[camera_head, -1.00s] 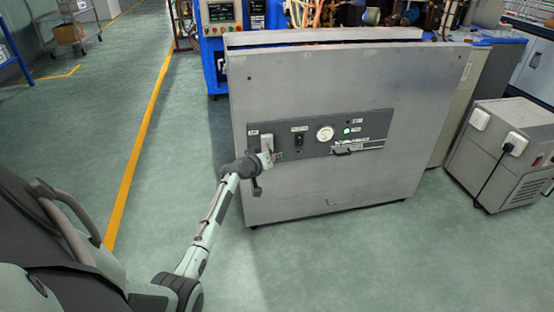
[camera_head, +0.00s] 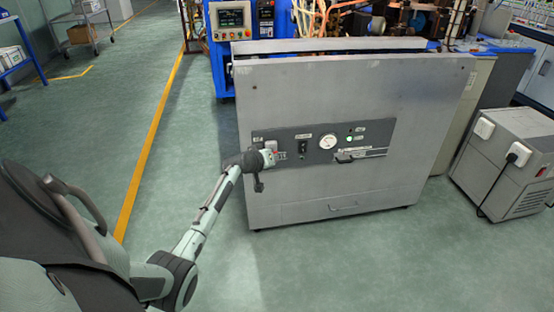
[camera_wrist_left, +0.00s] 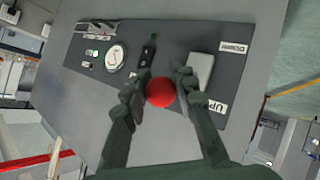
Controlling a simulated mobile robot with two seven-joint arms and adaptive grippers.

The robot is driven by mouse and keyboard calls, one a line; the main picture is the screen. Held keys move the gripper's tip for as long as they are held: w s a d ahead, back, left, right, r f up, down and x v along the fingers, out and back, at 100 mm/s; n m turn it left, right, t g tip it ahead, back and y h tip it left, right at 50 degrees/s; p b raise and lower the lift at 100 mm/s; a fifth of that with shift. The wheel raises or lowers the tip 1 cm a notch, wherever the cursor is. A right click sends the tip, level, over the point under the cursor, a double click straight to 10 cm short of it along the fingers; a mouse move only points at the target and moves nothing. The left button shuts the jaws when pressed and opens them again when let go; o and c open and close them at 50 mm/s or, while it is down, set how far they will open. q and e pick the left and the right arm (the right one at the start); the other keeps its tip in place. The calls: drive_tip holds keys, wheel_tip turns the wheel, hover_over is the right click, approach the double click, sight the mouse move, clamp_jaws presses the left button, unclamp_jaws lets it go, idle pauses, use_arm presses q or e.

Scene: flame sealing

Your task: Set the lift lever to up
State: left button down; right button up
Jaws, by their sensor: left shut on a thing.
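The lift lever's red ball knob (camera_wrist_left: 160,92) sits between my left gripper's two dark fingers in the left wrist view. My left gripper (camera_head: 270,157) reaches the left end of the dark control panel (camera_head: 317,157) in the head view and hides most of the lever there. A light grey block (camera_wrist_left: 201,70) stands beside the knob. The wrist view is turned over: a DOWN label (camera_wrist_left: 233,47) shows near its top and an UP label (camera_wrist_left: 217,106) lower, about level with the knob. My right gripper is in neither view.
The panel also carries a black switch (camera_head: 303,147), a round gauge (camera_head: 328,142), a lit green lamp (camera_head: 349,138) and a handle on the right (camera_head: 360,154). The grey cabinet front (camera_head: 345,90) surrounds it. A grey box unit (camera_head: 510,160) stands at right.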

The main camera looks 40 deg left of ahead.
use_arm(q)
drive_tip(key=shift+w+a+r, duration=0.25)
drive_tip(key=shift+a+r, duration=0.25)
drive_tip(key=shift+r, duration=0.3)
drive_tip(key=c, duration=1.2)
unclamp_jaws()
drive_tip(key=shift+s+d+f, duration=0.15)
drive_tip(key=shift+f, duration=0.2)
drive_tip(key=v, duration=1.2)
drive_tip(key=shift+d, duration=0.1)
drive_tip(key=shift+f, duration=0.1)
